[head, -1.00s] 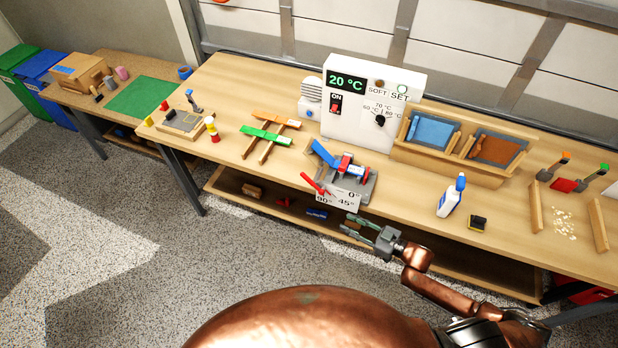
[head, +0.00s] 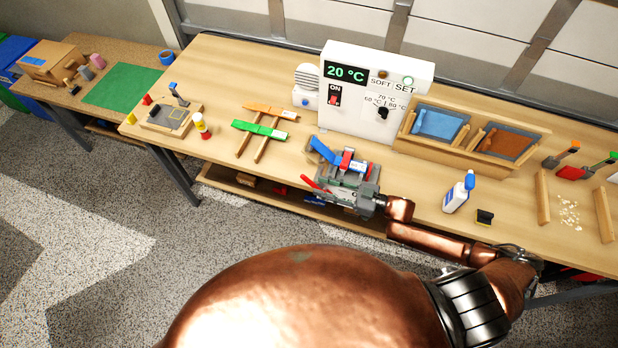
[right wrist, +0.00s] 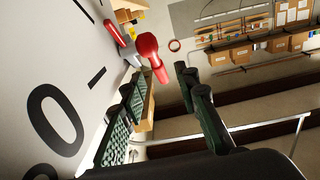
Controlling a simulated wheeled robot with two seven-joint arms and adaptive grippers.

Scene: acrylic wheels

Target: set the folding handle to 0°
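The folding handle (head: 310,183) is red and sticks out from the front left of the grey folding jig (head: 372,178), pointing left. In the right wrist view its red rounded grip (right wrist: 147,45) shows beyond my fingertips. The white angle plate (right wrist: 45,50) fills the left of that view, with a large 0 and a dash. In the head view my arm hides most of the plate. My right gripper (head: 335,188) is in front of the jig, right of the handle, fingers apart and empty. It also shows in the right wrist view (right wrist: 160,90). My left gripper is not in view.
A blue lever (head: 323,150) and red blocks stand on top of the jig. A white control box (head: 372,95) reading 20 °C stands behind. A glue bottle (head: 459,192) is to the right, wooden rails with strips (head: 262,130) to the left. The floor in front is clear.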

